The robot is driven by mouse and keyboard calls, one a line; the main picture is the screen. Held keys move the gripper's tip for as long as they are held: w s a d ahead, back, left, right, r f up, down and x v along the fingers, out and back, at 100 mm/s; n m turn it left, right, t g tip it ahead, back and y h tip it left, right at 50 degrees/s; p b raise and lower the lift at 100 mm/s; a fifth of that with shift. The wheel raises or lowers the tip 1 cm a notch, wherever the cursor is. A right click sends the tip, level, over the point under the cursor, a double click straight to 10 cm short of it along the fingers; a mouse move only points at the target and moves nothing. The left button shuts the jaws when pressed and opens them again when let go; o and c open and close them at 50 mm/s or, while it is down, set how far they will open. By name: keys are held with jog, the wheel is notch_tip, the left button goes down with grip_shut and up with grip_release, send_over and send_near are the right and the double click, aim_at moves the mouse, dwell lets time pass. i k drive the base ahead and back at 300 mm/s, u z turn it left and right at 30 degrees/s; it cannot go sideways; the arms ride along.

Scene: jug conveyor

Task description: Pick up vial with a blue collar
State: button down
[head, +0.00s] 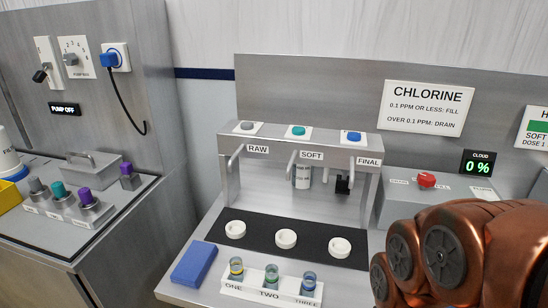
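Three small clear vials stand upright in a white rack (252,291) at the bottom of the head view. The vial in the slot marked THREE (309,281) has a collar that looks blue. My copper arm fills the lower right, to the right of the rack. My gripper is outside the picture, so its fingers and anything in them cannot be seen.
A steel tap stand (228,147) with RAW, SOFT and FINAL spouts rises behind the rack. White round pads (286,239) lie on a black mat (262,236) between them. A blue block (194,263) lies left of the rack. A red button (427,180) is on a box at right.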

aim_at(309, 287)
jog(key=z, duration=2.25)
jog(key=k, duration=1.55)
jog(key=u, duration=1.7)
jog(key=i, duration=0.5)
jog(key=u, duration=0.15)
